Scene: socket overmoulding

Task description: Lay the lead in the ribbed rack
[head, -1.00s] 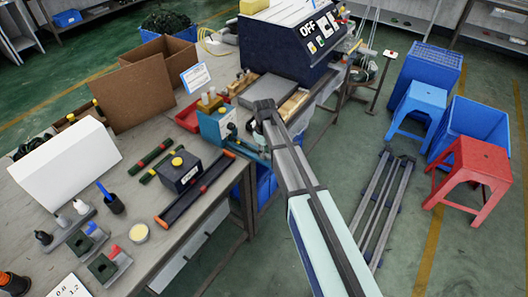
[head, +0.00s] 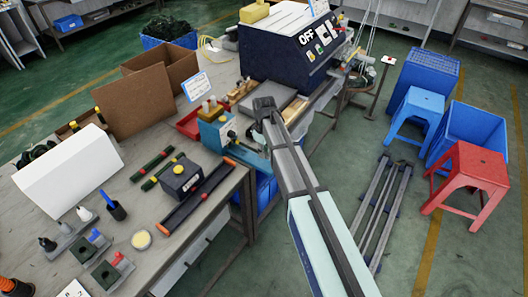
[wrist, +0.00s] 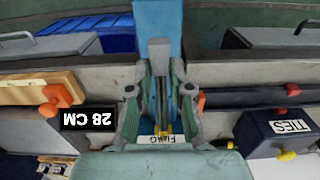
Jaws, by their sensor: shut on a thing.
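My gripper shows in the wrist view (wrist: 160,108), its two grey-green fingers close together over a blue fixture (wrist: 182,22) at the bench's front edge. It is shut on a thin piece, which I take to be the lead; the fingers hide most of it, and small yellow bits show between their tips. In the head view my arm hides the fingers, and the blue fixture (head: 210,132) stands just left of the arm's end. I cannot tell for certain which piece is the ribbed rack. A wooden rack with an orange piece (wrist: 40,88) lies left of the fingers in the wrist view.
A dark channel with orange ends (head: 200,195) and a dark box with a yellow knob (head: 181,181) lie left of the fixture. A large dark machine (head: 290,50) stands behind. Stools (head: 470,175) and blue crates are on the floor at the right.

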